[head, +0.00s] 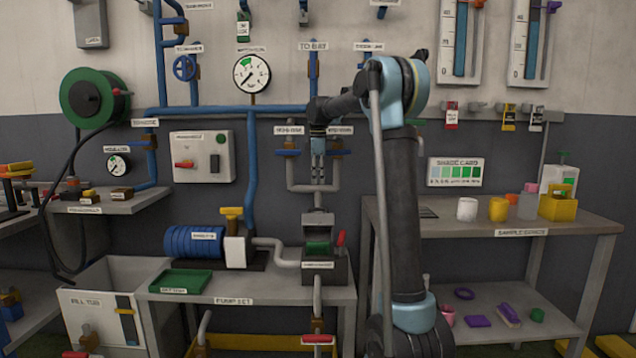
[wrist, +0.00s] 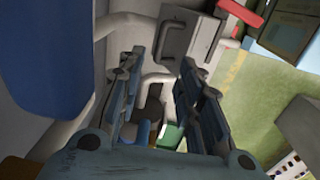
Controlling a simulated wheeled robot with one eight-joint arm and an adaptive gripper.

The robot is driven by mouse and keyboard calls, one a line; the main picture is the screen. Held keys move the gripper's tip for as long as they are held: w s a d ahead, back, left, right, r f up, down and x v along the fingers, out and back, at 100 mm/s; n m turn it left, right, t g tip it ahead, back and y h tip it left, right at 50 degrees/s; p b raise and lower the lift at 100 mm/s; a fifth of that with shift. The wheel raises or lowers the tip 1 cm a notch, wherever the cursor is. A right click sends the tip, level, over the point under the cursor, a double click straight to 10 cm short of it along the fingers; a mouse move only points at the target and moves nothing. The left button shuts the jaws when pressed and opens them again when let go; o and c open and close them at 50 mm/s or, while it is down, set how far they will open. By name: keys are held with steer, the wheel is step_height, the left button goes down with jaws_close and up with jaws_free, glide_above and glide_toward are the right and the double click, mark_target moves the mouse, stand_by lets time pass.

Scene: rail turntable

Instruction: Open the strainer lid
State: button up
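The strainer (head: 341,268) is a dark grey box at the right end of the pump bench, with green showing in its front and a red handle (head: 340,238) at its right. A grey block that looks like its lid (head: 318,217) tops it. In the wrist view, a grey plate with a raised bar handle (wrist: 171,42) lies beyond the fingertips, and the red handle (wrist: 240,12) is to its right. My gripper (head: 318,176) points down above the strainer. In the wrist view my gripper (wrist: 161,60) has its fingers apart, with nothing held between them.
Grey pipes (head: 291,182) run behind and beside my gripper, with blue-handled valves near it. A blue ribbed pump (head: 190,242) and a green tray (head: 180,281) stand left on the bench (head: 270,292). The sample bench (head: 470,229) is at the right.

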steer(key=shift+s, duration=0.15)
jaws_close()
steer(key=t+y, duration=0.3)
steer(key=t, duration=0.1)
glide_above(318, 214)
steer(key=s+d, duration=0.3)
steer(key=s, duration=0.1)
steer(key=y, duration=0.1)
steer(key=shift+m, duration=0.4)
steer(key=x, duration=1)
steer(key=shift+s+f, duration=0.2)
steer(key=shift+f, duration=0.3)
steer(key=shift+w+d+f, duration=0.1)
steer(key=shift+w+f, duration=0.05)
steer(key=shift+w, duration=0.3)
steer(key=shift+w+f, duration=0.2)
steer(key=shift+w, duration=0.3)
steer(key=shift+w+f, duration=0.35)
steer(key=shift+w, duration=0.5)
